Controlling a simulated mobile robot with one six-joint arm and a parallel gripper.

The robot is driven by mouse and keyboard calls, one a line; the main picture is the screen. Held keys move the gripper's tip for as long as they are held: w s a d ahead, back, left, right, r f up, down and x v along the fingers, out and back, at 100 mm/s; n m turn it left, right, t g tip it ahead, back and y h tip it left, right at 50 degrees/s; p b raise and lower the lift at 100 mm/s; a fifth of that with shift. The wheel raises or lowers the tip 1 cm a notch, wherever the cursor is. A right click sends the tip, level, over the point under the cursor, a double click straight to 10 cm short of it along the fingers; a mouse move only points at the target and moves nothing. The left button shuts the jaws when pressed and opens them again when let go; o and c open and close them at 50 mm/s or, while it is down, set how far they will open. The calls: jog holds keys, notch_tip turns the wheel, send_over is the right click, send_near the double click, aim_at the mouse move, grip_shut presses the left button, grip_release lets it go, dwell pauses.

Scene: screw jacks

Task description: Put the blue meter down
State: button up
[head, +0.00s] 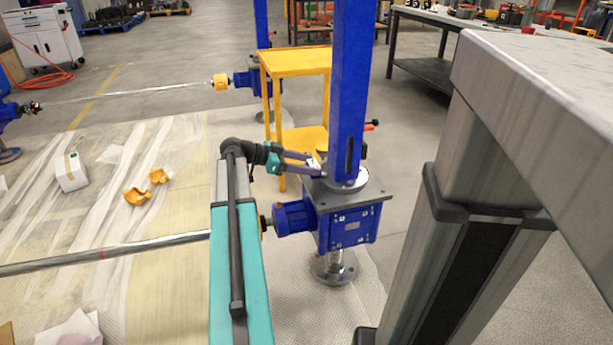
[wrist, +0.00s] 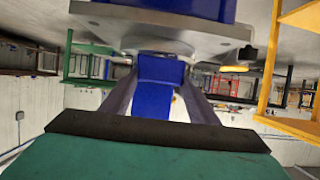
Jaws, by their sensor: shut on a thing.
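My gripper (head: 312,166) is beside the tall blue column (head: 348,90) of the near screw jack, just above the jack's grey top plate (head: 372,192). Its fingers are shut on the blue meter, mostly hidden in the head view, where only a small pale patch shows at the fingertips. In the wrist view, blue (wrist: 155,98) fills the space between the two fingers (wrist: 160,95), with a pale patch at its right. I cannot clearly part the meter from the column behind it, nor tell whether the meter touches the plate.
The jack's blue gearbox (head: 346,228) and motor (head: 294,217) lie below the plate. A yellow stand (head: 297,62) is behind my gripper. A grey table (head: 545,85) fills the right side. Orange pieces (head: 138,197) and a white box (head: 71,172) lie on floor sheeting at left.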

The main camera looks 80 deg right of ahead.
jog(key=shift+a+f, duration=0.1)
jog(key=shift+a, duration=0.35)
jog(key=shift+f+b, duration=1.05)
jog(key=shift+f, duration=0.65)
jog(key=shift+f, duration=0.1)
jog(key=o, duration=1.3)
jog(key=p+v, duration=0.3)
jog(key=v, duration=0.9)
